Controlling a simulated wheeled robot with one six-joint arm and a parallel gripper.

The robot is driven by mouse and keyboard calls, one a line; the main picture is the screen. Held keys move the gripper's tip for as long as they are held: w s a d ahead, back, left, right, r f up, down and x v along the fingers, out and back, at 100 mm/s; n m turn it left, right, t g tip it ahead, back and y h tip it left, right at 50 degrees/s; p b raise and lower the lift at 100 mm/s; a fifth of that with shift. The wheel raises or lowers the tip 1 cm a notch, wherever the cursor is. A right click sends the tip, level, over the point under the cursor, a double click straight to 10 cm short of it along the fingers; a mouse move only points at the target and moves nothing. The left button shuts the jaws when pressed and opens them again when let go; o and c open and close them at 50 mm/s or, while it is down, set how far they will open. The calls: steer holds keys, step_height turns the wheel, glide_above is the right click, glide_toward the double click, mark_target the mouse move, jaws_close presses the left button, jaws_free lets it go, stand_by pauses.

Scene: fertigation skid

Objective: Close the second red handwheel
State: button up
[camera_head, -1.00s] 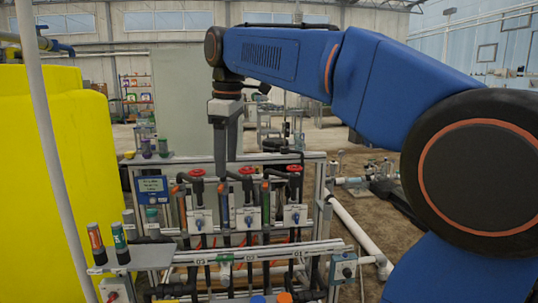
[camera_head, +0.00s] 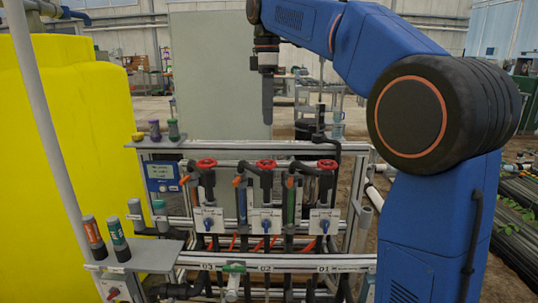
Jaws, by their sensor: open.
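Three red handwheels sit in a row on top of the skid's valve pipes: a left one (camera_head: 206,163), a middle one (camera_head: 266,164) and a right one (camera_head: 327,164). The rail below carries the labels 03, 02 and 01 from left to right, so the middle wheel lines up with 02. My gripper (camera_head: 267,112) points down above the middle handwheel in the picture, with a clear gap between them. It is empty and touches nothing. Its fingers overlap edge-on, so the opening between them is hard to see.
Blue-handled valves on white plates (camera_head: 266,222) sit below the wheels. Orange-handled levers flank the pipes. A shelf (camera_head: 200,144) with small bottles runs behind. A side shelf (camera_head: 150,258) holds capped bottles at front left. A yellow tank (camera_head: 60,150) fills the left.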

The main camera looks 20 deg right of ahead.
mark_target(267, 162)
step_height(267, 162, down, 14)
steer(key=shift+r, duration=0.15)
stand_by(0.3)
steer(key=shift+c, duration=0.6)
steer(key=c, duration=0.9)
